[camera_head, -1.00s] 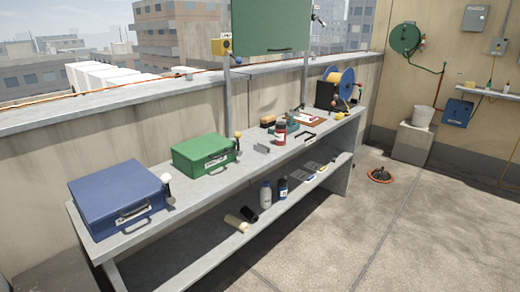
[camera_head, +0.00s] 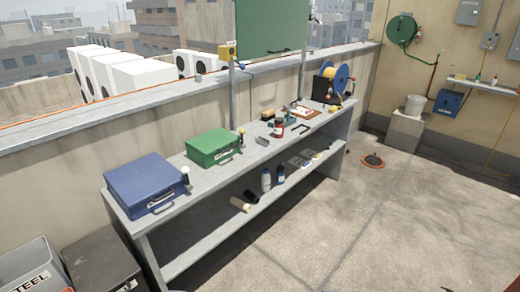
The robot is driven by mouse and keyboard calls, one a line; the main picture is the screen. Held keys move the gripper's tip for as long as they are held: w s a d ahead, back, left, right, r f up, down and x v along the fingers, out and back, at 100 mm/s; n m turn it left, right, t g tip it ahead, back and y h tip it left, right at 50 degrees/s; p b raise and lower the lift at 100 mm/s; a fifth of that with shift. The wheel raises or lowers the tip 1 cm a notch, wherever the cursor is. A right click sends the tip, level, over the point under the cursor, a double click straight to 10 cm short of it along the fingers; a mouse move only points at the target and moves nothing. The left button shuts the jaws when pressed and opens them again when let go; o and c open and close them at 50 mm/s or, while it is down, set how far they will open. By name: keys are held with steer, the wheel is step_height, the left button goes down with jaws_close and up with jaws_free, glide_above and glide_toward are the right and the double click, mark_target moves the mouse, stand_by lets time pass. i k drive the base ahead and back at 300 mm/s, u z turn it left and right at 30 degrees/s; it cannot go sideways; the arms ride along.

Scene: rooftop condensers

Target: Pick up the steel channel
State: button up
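A small grey metal piece (camera_head: 262,141), which looks like the steel channel, lies on the top of the grey workbench (camera_head: 196,183). It is right of the green case (camera_head: 212,146) and in front of a red-labelled can (camera_head: 279,127). It is small in the picture, so its exact shape is hard to tell. My gripper is not in view, and nothing of it shows near the bench.
A blue case (camera_head: 145,184) sits at the bench's near end. A grey bin marked STEEL (camera_head: 32,270) and a dark box (camera_head: 100,262) stand at lower left. Bottles (camera_head: 266,180) stand on the lower shelf.

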mark_target(265, 142)
steer(key=z, duration=0.5)
steer(key=i, duration=0.4)
steer(key=z, duration=0.6)
steer(key=i, duration=1.35)
steer(key=z, duration=0.35)
steer(key=i, duration=1.3)
steer(key=u, duration=1.1)
steer(key=i, duration=1.2)
steer(key=u, duration=0.75)
steer(key=k, duration=0.65)
steer(key=u, duration=0.2)
steer(key=i, duration=0.65)
steer(key=z, duration=0.05)
